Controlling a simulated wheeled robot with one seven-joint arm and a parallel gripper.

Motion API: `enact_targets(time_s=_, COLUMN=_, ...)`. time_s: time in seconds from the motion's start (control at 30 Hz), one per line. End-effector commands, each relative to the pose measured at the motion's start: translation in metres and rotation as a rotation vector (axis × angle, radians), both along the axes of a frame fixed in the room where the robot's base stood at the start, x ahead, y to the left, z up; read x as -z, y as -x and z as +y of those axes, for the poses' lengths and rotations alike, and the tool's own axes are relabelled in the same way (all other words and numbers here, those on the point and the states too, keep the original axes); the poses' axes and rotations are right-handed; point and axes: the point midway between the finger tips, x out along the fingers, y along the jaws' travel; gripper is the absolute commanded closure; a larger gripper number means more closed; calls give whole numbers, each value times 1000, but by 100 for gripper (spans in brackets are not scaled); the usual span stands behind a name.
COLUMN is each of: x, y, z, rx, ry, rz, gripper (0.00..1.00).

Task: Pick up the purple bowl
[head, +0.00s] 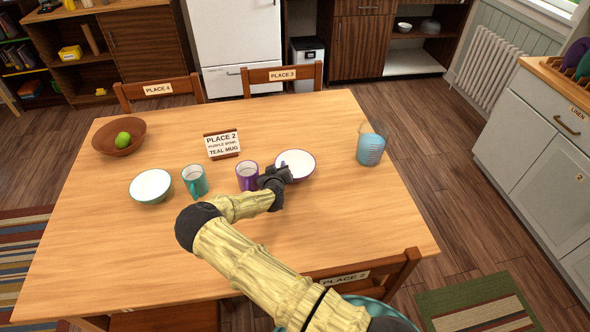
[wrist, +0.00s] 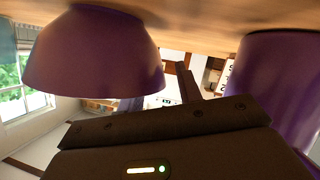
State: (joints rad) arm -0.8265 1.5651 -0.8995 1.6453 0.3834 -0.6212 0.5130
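The purple bowl (head: 298,162), white inside, stands on the table right of the purple mug (head: 247,180) in the head view. In the wrist view, which is upside down, the bowl (wrist: 95,55) fills the upper left and the purple mug (wrist: 275,85) shows at right. My gripper (head: 274,177) is low between the mug and the bowl, overlapping the bowl's left edge in the head view. The wrist view shows its dark body, but its fingertips are not clear. I cannot tell whether it touches the bowl.
The table (head: 330,225) also holds a teal bowl (head: 150,186), teal mug (head: 195,182), place card (head: 222,144), wooden bowl (head: 118,140) with a green fruit, and a clear pitcher (head: 371,148) with blue contents. Chairs stand around it. The table's right front is clear.

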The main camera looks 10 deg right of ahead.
Motion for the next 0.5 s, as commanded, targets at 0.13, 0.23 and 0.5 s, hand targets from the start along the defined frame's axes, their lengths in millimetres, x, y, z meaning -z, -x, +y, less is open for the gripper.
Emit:
enact_targets(time_s=0.13, x=0, y=0, z=0, rx=0, ry=0, rz=0, gripper=67)
enact_targets(time_s=0.23, x=0, y=0, z=0, rx=0, ry=0, rz=0, gripper=87)
enact_targets(time_s=0.5, x=0, y=0, z=0, rx=-1, ry=0, rz=-1, gripper=100)
